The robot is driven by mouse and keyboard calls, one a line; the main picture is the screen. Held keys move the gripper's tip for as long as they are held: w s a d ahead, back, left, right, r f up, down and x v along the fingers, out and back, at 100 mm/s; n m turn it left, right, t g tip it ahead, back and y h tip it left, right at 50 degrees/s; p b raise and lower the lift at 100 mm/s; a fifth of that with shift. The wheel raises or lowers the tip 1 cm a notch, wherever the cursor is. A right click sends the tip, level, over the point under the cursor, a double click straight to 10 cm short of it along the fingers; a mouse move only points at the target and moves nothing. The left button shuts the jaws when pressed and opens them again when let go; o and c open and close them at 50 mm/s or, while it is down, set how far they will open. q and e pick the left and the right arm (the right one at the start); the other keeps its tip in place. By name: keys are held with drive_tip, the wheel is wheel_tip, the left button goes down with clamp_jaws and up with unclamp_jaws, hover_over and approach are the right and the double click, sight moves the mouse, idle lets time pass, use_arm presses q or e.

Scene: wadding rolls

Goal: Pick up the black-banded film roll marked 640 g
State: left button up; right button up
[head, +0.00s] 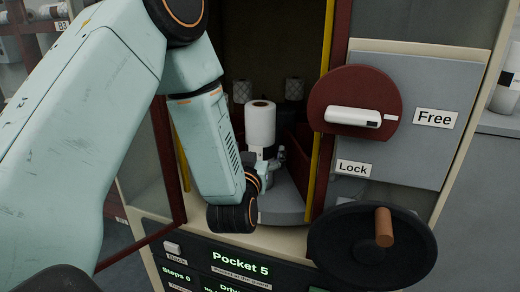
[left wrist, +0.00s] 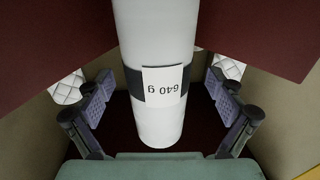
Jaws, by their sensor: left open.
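The white film roll (head: 260,122) stands upright inside the open compartment of the cabinet. In the left wrist view the roll (left wrist: 158,120) has a black band and a white label reading 640 g, upside down in the picture. My left gripper (head: 268,162) is at the roll's lower part in the head view, hiding some of its base. In the left wrist view its two fingers (left wrist: 160,88) are spread on either side of the roll, with visible gaps between pads and roll. My right gripper is not in view.
Dark red partitions (left wrist: 265,40) flank the roll, and quilted white rolls (head: 242,91) stand behind. A hinged glass door (head: 135,160) is open at the left.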

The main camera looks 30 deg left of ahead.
use_arm(q)
drive_tip(key=shift+w+a+r, duration=0.1)
drive_tip(key=shift+w+a, duration=0.05)
drive_tip(key=shift+w, duration=0.8)
drive_tip(key=shift+w+a, duration=0.1)
drive_tip(key=shift+a, duration=0.2)
drive_tip(key=shift+d, duration=0.2)
drive_tip(key=c, duration=0.4)
drive_tip(key=shift+a, duration=0.15)
drive_tip(key=c, duration=0.4)
drive_tip(key=shift+w, duration=0.1)
drive_tip(key=c, duration=1.1)
